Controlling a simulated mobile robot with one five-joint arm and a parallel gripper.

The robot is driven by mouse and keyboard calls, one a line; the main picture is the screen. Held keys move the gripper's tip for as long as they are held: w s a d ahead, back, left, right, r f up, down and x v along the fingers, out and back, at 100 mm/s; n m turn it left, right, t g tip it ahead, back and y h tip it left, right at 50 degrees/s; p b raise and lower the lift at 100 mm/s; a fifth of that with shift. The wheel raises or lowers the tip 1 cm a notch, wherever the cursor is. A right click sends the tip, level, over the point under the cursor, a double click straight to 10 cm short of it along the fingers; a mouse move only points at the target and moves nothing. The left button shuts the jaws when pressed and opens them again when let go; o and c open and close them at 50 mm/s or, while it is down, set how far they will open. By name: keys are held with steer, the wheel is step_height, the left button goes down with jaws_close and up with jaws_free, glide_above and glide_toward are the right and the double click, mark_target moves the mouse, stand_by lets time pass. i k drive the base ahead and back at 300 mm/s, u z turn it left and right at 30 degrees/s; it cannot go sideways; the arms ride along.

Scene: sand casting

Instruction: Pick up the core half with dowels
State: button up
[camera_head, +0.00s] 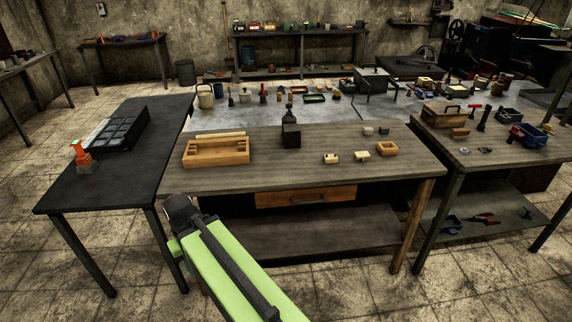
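Small pale wooden pieces lie on the right half of the wooden table in front of me. One small pale block (331,158) and another small pale block (362,156) sit near each other, with a tan hollow box-like piece (388,149) to their right. Two greyish small pieces (369,130) lie behind them. The pieces are too small to tell which is the core half with dowels. My green arm reaches up from the bottom of the picture to a dark joint left of the table's front edge. I cannot make out my gripper.
An open wooden box (217,153) and a dark block (291,136) stand on the same table. A dark table (75,190) with a black tray (112,133) is at left. A cluttered bench (466,158) adjoins at right. The wooden table's front strip (310,177) is clear.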

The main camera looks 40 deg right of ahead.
mark_target(329, 158)
steer(key=z, duration=0.4)
steer(key=i, duration=0.9)
steer(key=u, duration=0.2)
